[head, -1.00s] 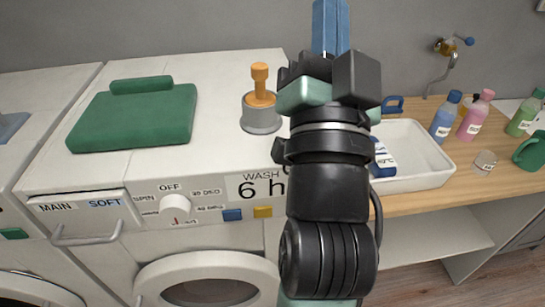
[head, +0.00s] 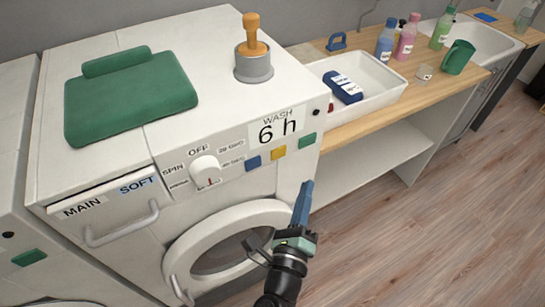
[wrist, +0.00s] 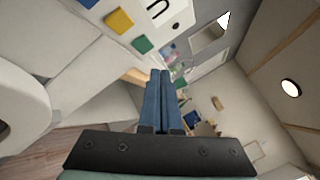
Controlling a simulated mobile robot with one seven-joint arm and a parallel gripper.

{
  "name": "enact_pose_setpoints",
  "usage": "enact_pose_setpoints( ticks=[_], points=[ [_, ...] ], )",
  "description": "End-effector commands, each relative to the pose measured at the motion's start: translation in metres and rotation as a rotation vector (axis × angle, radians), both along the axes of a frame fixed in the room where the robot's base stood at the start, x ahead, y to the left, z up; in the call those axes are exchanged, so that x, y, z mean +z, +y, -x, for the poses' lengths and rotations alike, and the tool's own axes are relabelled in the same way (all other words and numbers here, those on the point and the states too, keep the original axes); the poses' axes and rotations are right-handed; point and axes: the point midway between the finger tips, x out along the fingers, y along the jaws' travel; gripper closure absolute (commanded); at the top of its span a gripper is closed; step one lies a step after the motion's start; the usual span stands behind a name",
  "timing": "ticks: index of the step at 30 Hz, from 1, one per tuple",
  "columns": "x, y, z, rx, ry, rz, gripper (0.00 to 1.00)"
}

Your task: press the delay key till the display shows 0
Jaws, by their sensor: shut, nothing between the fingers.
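The washing machine's display (head: 290,132) reads "WASH 6 h". Below it in a row sit a blue key (head: 253,163), a yellow key (head: 278,153) and a green key (head: 307,140); no legible label tells which one is delay. In the wrist view the blue key (wrist: 88,3), yellow key (wrist: 119,20) and green key (wrist: 142,44) show at upper left, with the display partly cut off. My gripper (head: 307,184) is shut and empty, its blue fingers pointing up, below the green key in the picture and apart from it. The closed fingertips (wrist: 160,72) also show in the wrist view.
A white dial (head: 207,172) sits left of the keys, above the round door (head: 225,250). A green folded towel (head: 130,100) and an orange-handled plunger in a grey cup (head: 253,60) stand on top. A white tray (head: 385,92) and bottles stand on the wooden counter.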

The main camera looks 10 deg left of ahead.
Motion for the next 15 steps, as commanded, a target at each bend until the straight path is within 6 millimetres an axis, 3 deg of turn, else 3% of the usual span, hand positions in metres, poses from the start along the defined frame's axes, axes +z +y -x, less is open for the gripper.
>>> enact_pose_setpoints(
  ticks=[4,15],
  points=[
    [-0.0095,-0.0030,0.0043,-0.011,0.011,-0.032,1.00],
    [-0.0089,-0.0018,0.0027,-0.010,0.012,-0.031,1.00]
  ],
)
